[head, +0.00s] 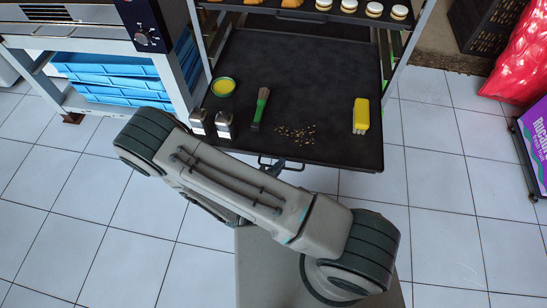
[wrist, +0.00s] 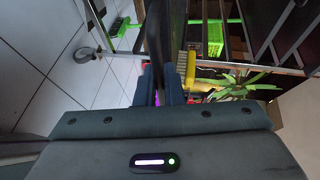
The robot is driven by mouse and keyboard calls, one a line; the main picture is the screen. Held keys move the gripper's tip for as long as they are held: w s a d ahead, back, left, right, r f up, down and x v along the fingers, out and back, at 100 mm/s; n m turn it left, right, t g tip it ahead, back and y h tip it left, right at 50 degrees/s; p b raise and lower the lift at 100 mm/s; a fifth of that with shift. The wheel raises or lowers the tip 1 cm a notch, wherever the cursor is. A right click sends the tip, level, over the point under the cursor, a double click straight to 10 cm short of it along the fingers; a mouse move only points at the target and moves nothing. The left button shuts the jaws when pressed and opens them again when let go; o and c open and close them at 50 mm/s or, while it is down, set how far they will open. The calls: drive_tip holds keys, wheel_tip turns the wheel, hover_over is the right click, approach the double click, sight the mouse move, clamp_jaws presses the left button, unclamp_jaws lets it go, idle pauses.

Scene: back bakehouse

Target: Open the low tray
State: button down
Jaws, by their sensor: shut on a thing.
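The low tray (head: 330,75) is a wide black tray in the rack, pulled out toward me. Its wire handle (head: 284,167) is at the middle of the front edge. My gripper (head: 277,166) is at this handle, mostly hidden behind my own arm in the head view. In the wrist view my gripper's two fingers (wrist: 161,86) are closed around a dark bar, which seems to be the handle. On the tray are a green-handled brush (head: 261,106), a yellow block-shaped thing (head: 361,114), a round yellow-green tin (head: 223,86), two small shakers (head: 224,125) and scattered crumbs (head: 296,134).
A higher tray with pastries (head: 322,15) is above. A table with an oven and blue crates (head: 115,75) stands at left. A dark crate (head: 487,25), red sacks (head: 520,60) and a purple-edged box (head: 535,150) are at right.

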drive_tip(key=shift+s, duration=0.35)
drive_tip(key=c, duration=1.6)
unclamp_jaws()
drive_tip(key=shift+o, duration=0.2)
drive_tip(key=shift+a, duration=0.1)
